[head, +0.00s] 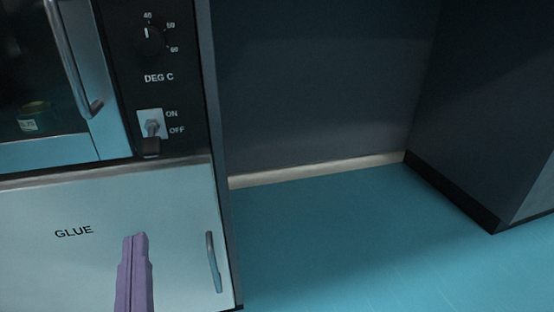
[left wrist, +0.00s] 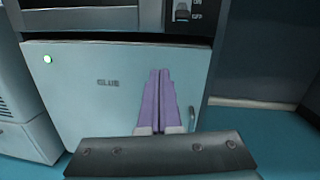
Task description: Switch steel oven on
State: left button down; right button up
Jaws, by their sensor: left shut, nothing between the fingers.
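The steel oven (head: 122,148) stands at the upper left in the head view, with a glass door, a vertical handle and a black control panel. Its toggle switch (head: 152,128) sits on a pale plate between the ON and OFF labels, with a dark lever end hanging low toward the OFF side. The switch also shows at the top of the left wrist view (left wrist: 182,10). My left gripper (head: 135,240), with purple fingers, is shut and empty. It appears below the switch, in front of the GLUE cabinet door, apart from the switch. My right gripper is not in view.
The white GLUE cabinet (head: 90,265) is under the oven, with a small handle (head: 213,262) at its right. A temperature dial (head: 151,40) is above the switch. A jar (head: 35,115) shows behind the oven glass. Blue floor (head: 320,240) is clear to the right.

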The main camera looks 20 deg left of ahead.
aim_at(152, 146)
pick_arm(q)
jog(key=w+a+m+b, duration=0.1)
jog(key=w, duration=0.2)
jog(key=w+a+t+b, duration=0.1)
jog(key=w, duration=0.2)
jog(key=w+a+m+t+h+b, duration=0.1)
jog(key=w, duration=0.2)
jog(key=shift+w+r+m+b, duration=0.15)
jog(key=shift+r+m+b, duration=0.15)
jog(key=shift+r, duration=0.1)
jog(key=r, duration=0.2)
jog(key=shift+s+d+r, duration=0.25)
jog(key=shift+r, duration=0.15)
jog(key=shift+s+d+r, duration=0.15)
jog(key=shift+s+r, duration=0.2)
jog(key=shift+r, duration=0.2)
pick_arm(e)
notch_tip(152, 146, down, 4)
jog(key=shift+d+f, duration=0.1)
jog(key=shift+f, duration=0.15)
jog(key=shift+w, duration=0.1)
